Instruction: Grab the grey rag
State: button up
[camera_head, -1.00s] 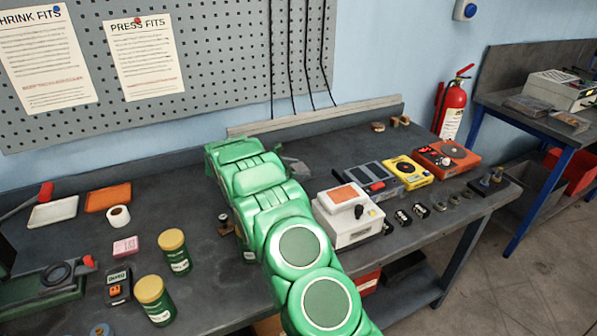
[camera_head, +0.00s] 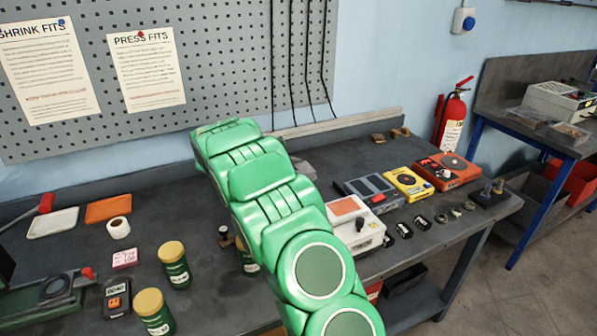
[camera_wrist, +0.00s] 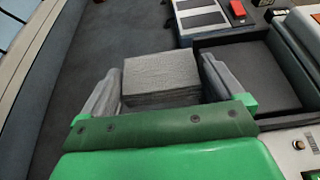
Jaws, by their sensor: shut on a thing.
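The grey rag (camera_wrist: 162,80) shows in the wrist view as a folded, block-like stack with a woven top. My gripper (camera_wrist: 160,74) has one grey finger on each side of it and is shut on it. The rag's near side is partly hidden behind the green edge of my gripper. Whether its underside touches the bench is hard to tell. In the head view my green arm reaches over the bench and hides most of my gripper and the rag.
Right of my arm are a white device (camera_head: 352,222), a grey-blue box (camera_head: 368,194), a yellow meter (camera_head: 408,184) and an orange device (camera_head: 445,170). Green jars with yellow lids (camera_head: 173,262) stand at left. The dark bench (camera_head: 70,200) has bare room at the back left.

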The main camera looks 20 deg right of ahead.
jog(key=s+a+r, duration=0.2)
jog(key=s+r, duration=0.1)
jog(key=s, duration=0.4)
jog(key=shift+s+a+r, duration=0.15)
jog(key=shift+r, duration=0.05)
